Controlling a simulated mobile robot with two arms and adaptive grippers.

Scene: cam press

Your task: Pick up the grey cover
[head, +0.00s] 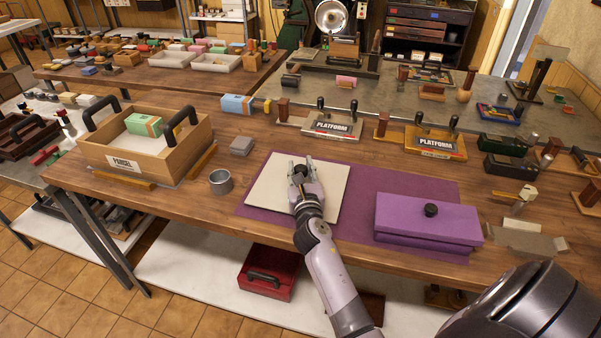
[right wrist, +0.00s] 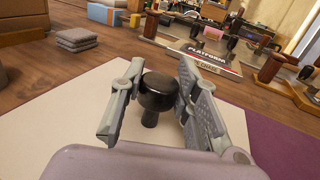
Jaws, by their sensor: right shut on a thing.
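The grey cover (head: 268,192) is a pale, flat, square panel over the left part of the purple mat (head: 400,185). In the right wrist view the cover (right wrist: 50,122) spreads out below my fingers, with a black knob (right wrist: 158,92) standing up from it. My right gripper (head: 304,170) is over the middle of the cover and hides the knob in the head view. In the right wrist view my right gripper (right wrist: 160,75) has its two fingers on either side of the knob, shut on it. I cannot tell whether the cover touches the mat. My left gripper is not in view.
A purple lidded box (head: 428,222) stands right of the cover. A metal cup (head: 220,182), grey cloths (head: 242,145) and a wooden crate (head: 185,150) lie to the left. Two platform blocks (head: 332,126) (head: 435,143) stand behind. A red box (head: 267,271) is below the table.

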